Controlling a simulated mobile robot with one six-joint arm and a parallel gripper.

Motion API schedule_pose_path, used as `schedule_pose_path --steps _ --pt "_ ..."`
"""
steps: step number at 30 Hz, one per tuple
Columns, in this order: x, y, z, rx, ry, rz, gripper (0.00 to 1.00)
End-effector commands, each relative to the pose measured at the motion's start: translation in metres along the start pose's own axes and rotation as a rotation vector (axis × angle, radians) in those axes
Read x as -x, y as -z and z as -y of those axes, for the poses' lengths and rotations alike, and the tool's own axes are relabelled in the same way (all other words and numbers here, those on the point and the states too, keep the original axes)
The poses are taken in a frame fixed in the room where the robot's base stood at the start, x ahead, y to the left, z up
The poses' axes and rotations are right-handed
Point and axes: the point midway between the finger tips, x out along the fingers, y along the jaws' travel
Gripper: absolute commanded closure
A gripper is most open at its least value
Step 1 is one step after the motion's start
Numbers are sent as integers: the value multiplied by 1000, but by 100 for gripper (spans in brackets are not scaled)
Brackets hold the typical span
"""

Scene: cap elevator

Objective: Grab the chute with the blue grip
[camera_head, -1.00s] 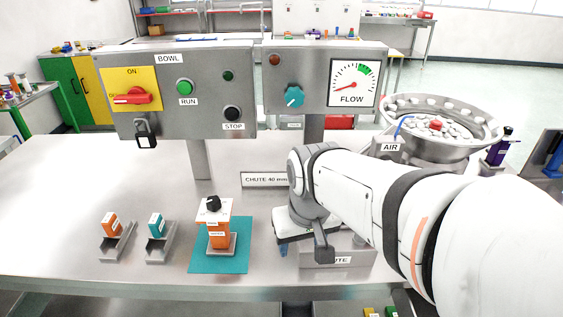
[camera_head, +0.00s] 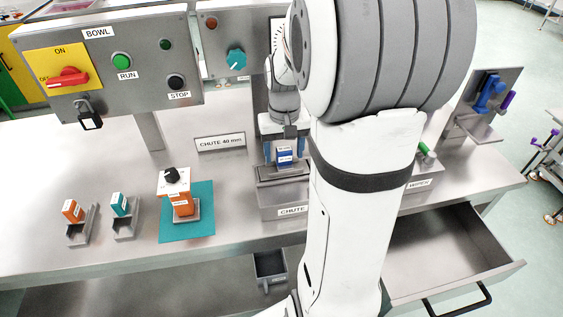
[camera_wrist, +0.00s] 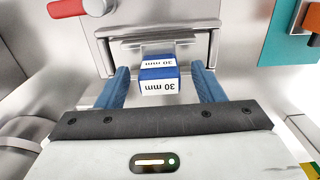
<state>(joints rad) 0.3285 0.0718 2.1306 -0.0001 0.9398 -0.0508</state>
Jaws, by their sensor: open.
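The chute with the blue grip (camera_head: 285,162) sits in the grey holder labelled CHUTE (camera_head: 268,205) at the middle of the bench. Its blue grip, marked 30 mm, also shows in the wrist view (camera_wrist: 158,73). My gripper (camera_head: 284,147) is open over it, its blue fingers on either side of the grip. In the wrist view, gaps show between both fingers and the grip. My arm covers the area just right of the holder in the head view.
A sign reads CHUTE 40 mm (camera_head: 221,142). An orange-grip chute (camera_head: 73,211) and a teal-grip chute (camera_head: 120,205) stand at left. A drawer (camera_head: 450,245) is open at right front.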

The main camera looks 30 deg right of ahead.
Motion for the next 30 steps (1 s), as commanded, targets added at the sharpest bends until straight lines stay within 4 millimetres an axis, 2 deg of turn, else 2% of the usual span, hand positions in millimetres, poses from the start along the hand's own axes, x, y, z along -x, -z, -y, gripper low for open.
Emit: schedule_pose_path --steps 3,6,14,30 --pt "-19 0 0 0 0 5 38" --pt "-29 0 0 1 0 2 38" --pt "-33 0 0 1 0 0 38" --pt "-33 0 1 2 0 -1 81"
